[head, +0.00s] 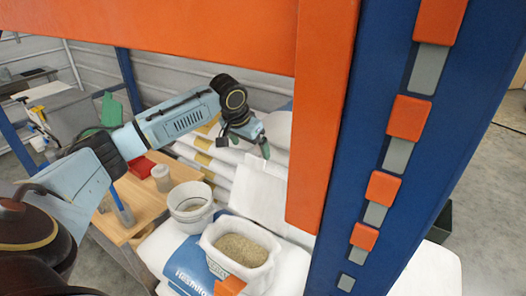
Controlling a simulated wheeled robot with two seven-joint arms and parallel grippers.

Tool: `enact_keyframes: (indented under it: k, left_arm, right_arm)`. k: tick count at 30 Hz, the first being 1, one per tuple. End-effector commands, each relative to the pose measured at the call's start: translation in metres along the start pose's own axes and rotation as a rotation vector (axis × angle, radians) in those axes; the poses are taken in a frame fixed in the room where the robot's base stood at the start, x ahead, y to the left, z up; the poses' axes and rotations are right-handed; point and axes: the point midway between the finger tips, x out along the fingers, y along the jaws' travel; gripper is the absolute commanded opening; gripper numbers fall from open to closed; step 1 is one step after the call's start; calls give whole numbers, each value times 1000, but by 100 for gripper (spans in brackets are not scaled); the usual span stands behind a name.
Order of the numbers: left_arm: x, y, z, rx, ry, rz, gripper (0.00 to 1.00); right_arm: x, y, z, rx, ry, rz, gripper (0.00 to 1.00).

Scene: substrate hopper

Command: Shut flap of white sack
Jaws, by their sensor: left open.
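An open white sack (275,259) full of tan granular substrate (240,250) stands at the bottom middle, below my left gripper. A white panel (262,192) rises behind it; I cannot tell whether it is the sack's flap. My left gripper (249,143) is open and empty, above and behind the sack, apart from its rim and in front of stacked white sacks. My right gripper is not in view.
An orange beam (180,30) and a blue upright (430,130) block the top and right. A white bucket (188,211) stands left of the sack, near a wooden bench (130,212) with a jar (161,179). An orange object (229,287) is at the sack's front.

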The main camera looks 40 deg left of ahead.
Motion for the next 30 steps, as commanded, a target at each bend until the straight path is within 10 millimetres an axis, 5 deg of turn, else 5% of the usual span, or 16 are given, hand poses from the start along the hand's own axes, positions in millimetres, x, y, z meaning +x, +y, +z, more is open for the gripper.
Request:
enact_keyframes:
  k: [3,8,21,30]
  left_arm:
    - [-23,-21,-10,-54,11,-6,95]
    - [-20,-26,-13,-73,12,-3,95]
    - [67,-25,-14,-72,11,-2,95]
    - [101,-26,-15,-70,15,-3,95]
  right_arm:
    - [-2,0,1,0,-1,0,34]
    - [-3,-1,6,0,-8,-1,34]
    - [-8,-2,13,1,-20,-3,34]
    - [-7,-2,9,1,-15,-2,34]
